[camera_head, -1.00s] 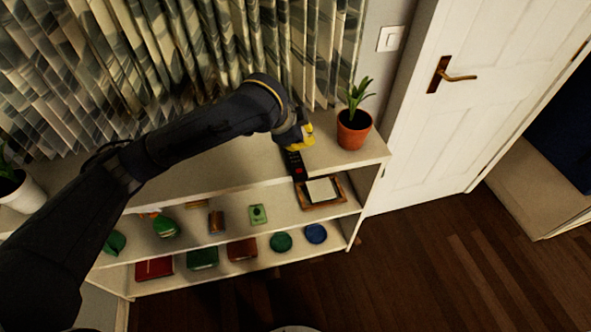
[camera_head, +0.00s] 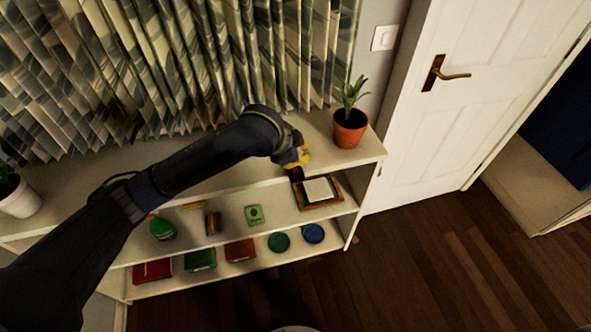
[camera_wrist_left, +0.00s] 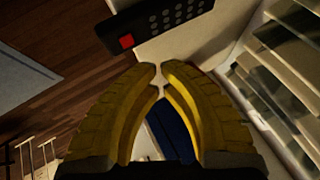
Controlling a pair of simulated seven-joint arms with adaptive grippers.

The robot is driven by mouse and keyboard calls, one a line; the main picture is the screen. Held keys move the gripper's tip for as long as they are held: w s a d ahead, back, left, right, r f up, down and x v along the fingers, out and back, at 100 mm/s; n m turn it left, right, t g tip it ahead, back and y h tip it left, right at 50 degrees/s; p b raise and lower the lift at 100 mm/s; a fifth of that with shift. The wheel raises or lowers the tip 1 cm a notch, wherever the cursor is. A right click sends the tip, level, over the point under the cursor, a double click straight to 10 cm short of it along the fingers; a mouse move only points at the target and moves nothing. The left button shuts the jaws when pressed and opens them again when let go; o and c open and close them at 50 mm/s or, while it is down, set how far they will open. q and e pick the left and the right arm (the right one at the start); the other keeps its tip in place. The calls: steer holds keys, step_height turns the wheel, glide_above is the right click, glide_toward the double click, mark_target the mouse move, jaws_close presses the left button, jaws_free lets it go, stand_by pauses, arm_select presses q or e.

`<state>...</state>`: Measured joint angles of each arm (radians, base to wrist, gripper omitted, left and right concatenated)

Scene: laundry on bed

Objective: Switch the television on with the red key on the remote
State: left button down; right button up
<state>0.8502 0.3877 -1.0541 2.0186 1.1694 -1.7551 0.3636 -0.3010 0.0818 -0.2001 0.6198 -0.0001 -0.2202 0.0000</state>
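The dark remote (camera_head: 296,173) lies at the front edge of the shelf unit's top, with only its red-key end showing past my left gripper in the head view. In the left wrist view, the black remote (camera_wrist_left: 165,20) crosses the top of the picture, with its red key (camera_wrist_left: 126,41) at the left end and grey keys to the right. My left gripper (camera_wrist_left: 159,67) has yellow fingers with the tips almost together and nothing between them. It also shows in the head view (camera_head: 301,158), above the remote. No television is in view. My right gripper is not in view.
A potted plant (camera_head: 350,128) stands on the shelf top, just right of my gripper. Another plant in a white pot (camera_head: 20,198) is at the far left. The lower shelves hold a framed tray (camera_head: 318,191), books and small items. Curtains (camera_head: 150,70) hang close behind.

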mark_target(300, 168)
arm_select(q)
steer(key=shift+f, duration=1.15)
steer(key=shift+f, duration=0.15)
stand_by(0.8)
steer(key=shift+f, duration=0.3)
steer(key=shift+f, duration=0.35)
stand_by(0.8)
steer(key=shift+r, duration=0.8)
steer(key=shift+r, duration=0.1)
steer(key=shift+r, duration=2.4)
